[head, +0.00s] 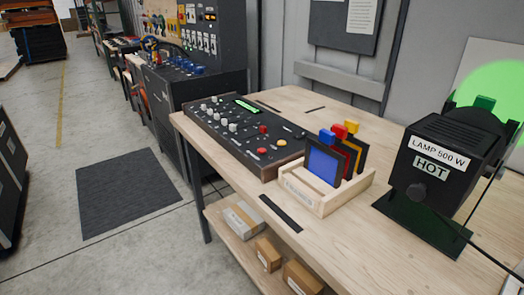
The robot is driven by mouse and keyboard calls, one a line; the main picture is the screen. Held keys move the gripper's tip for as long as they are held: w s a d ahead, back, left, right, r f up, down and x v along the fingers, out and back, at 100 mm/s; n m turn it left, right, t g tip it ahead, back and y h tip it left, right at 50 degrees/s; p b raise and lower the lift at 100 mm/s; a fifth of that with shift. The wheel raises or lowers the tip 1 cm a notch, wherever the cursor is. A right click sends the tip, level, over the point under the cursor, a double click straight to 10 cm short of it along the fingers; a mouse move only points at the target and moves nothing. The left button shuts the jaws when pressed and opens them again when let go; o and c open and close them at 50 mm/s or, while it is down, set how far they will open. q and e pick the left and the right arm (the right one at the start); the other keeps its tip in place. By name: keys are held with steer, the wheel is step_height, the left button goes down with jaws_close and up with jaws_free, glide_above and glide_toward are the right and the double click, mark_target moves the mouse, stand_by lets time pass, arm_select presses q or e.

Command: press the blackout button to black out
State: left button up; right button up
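A black control console (222,148) lies on the wooden table, toward its left side. It carries several pale knobs, a lit green display (247,107), an upper red button (263,129), a lower red button (262,151) and a yellow button (282,142). The labels are too small to read, so I cannot tell which is the blackout button. A black lamp (437,168), labelled "LAMP 500 W" and "HOT", stands at the right. A green disc of light shows on the pale panel behind it. Neither of my grippers is in view.
A wooden rack (322,203) holding blue, red and yellow filters stands between console and lamp. A black strip (281,213) lies near the table's front edge. Boxes (268,254) sit on the lower shelf. A dark mat (128,192) lies on open floor left of the wooden table (350,250).

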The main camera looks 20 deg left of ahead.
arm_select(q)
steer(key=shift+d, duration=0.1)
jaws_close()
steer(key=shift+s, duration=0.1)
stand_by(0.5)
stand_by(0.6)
